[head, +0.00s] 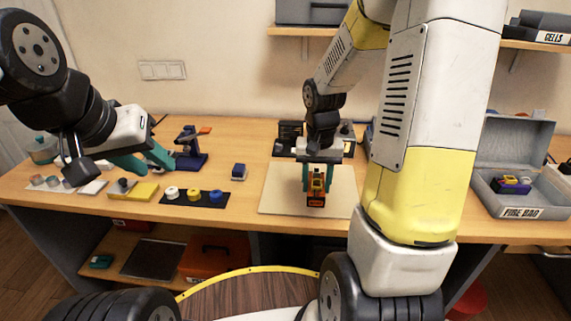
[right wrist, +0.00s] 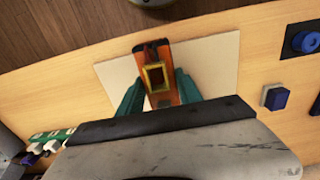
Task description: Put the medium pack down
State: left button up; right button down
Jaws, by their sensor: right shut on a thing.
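The medium pack, an orange and black block with a yellow frame on it, is between the teal fingers of my right gripper (head: 317,181). The pack (head: 316,200) is over the pale square mat (head: 277,204); I cannot tell whether it touches the mat. In the right wrist view my right gripper (right wrist: 160,90) is shut on the sides of the pack (right wrist: 155,52), with the pale mat (right wrist: 215,62) behind it. My left gripper (head: 146,160) is at the left of the table, its teal fingers apart and empty.
A blue stand (head: 190,160) is behind. An open grey box (head: 494,203) with packs inside stands at the right.

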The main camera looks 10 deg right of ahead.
send_over(295, 181)
jog(key=shift+s+f, duration=0.2)
jog(key=shift+f, duration=0.35)
jog(key=shift+w+f, duration=0.2)
jog(key=shift+f, duration=1.55)
jog(key=shift+f, duration=0.15)
jog(key=c, duration=0.8)
grip_release()
